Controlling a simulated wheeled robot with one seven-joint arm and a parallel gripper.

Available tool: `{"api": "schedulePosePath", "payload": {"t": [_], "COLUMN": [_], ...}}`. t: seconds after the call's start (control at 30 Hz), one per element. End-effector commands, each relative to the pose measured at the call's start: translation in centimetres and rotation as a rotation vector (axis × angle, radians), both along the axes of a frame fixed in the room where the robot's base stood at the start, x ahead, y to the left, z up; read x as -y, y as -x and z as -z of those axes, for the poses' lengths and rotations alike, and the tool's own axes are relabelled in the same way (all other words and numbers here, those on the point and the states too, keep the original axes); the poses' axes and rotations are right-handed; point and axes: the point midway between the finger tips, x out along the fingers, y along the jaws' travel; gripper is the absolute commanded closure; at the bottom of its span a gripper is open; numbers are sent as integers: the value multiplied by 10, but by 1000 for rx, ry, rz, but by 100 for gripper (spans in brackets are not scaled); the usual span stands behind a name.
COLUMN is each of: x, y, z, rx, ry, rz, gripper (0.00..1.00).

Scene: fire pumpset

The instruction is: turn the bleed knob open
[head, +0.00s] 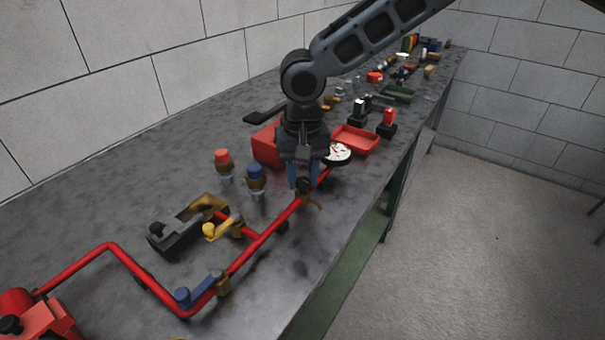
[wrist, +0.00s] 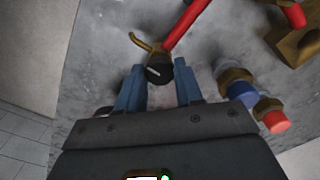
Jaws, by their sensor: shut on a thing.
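The bleed knob (wrist: 158,72) is a small black knob with a pale line across its face, in the upper middle of the wrist view. It sits on a brass fitting with a curved spout (wrist: 141,42) at the end of a red pipe (wrist: 185,24). My gripper (wrist: 158,80) points at it, with its two blue fingers on either side of the knob, shut on it. In the head view my gripper (head: 303,184) reaches down from above to the knob end of the red pipe (head: 262,240). The knob is partly hidden there by the fingers.
A pressure gauge (head: 338,153) stands right behind my gripper. Red-capped (head: 223,160) and blue-capped (head: 256,176) fittings stand to the left. A yellow-handled valve (head: 220,230) and a blue lever (head: 195,294) are on the pipework. A red tray (head: 357,139) lies behind.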

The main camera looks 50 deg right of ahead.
Motion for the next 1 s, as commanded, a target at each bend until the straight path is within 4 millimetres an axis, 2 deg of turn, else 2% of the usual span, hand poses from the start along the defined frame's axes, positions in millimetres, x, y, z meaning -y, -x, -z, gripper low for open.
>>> {"api": "schedulePosePath", "payload": {"t": [0.23, 0.43, 1.0], "x": [0, -1, -1], "y": [0, 0, 0], "z": [-2, -4, -3], "rx": [-1, 1, 1], "ry": [-1, -4, -4], "rz": [-26, -115, -626], "gripper": [95, 95, 95]}}
